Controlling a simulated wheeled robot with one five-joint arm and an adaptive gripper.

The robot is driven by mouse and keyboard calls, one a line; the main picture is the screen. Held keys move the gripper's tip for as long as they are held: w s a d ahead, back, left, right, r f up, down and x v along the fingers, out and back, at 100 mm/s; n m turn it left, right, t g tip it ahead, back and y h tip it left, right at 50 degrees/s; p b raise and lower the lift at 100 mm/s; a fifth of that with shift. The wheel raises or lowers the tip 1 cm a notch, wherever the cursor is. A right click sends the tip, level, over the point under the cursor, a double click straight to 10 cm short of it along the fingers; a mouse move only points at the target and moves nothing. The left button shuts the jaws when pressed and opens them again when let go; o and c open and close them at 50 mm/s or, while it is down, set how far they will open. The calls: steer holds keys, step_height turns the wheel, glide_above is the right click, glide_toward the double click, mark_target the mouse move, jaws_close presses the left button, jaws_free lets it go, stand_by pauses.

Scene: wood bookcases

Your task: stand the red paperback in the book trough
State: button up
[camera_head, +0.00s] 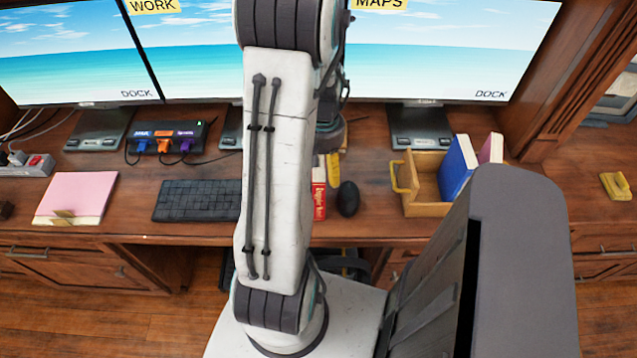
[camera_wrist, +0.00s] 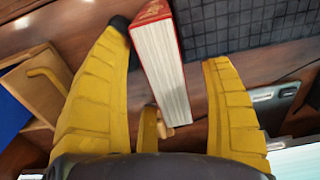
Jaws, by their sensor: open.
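The red paperback (camera_head: 319,201) stands on the desk with its spine toward my body; my arm hides part of it. In the wrist view its pale page edges (camera_wrist: 160,70) lie between the two yellow fingers of my open gripper (camera_wrist: 167,46). A gap shows on the right side; the left finger is closer. One finger also shows in the head view just right of the book. The wooden book trough (camera_head: 428,209) stands to the right on the desk, with a blue book (camera_head: 458,168) and a pink book (camera_head: 491,149) at its right end. Its left part looks empty.
A black mouse (camera_head: 348,198) sits close right of the paperback, between it and the trough. A keyboard (camera_head: 197,201) lies to the left. Monitor stands (camera_head: 420,127) rise behind. A pink pad (camera_head: 77,197) and a cable hub (camera_head: 168,137) are farther left.

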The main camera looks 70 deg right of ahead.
steer(key=c, duration=1.4)
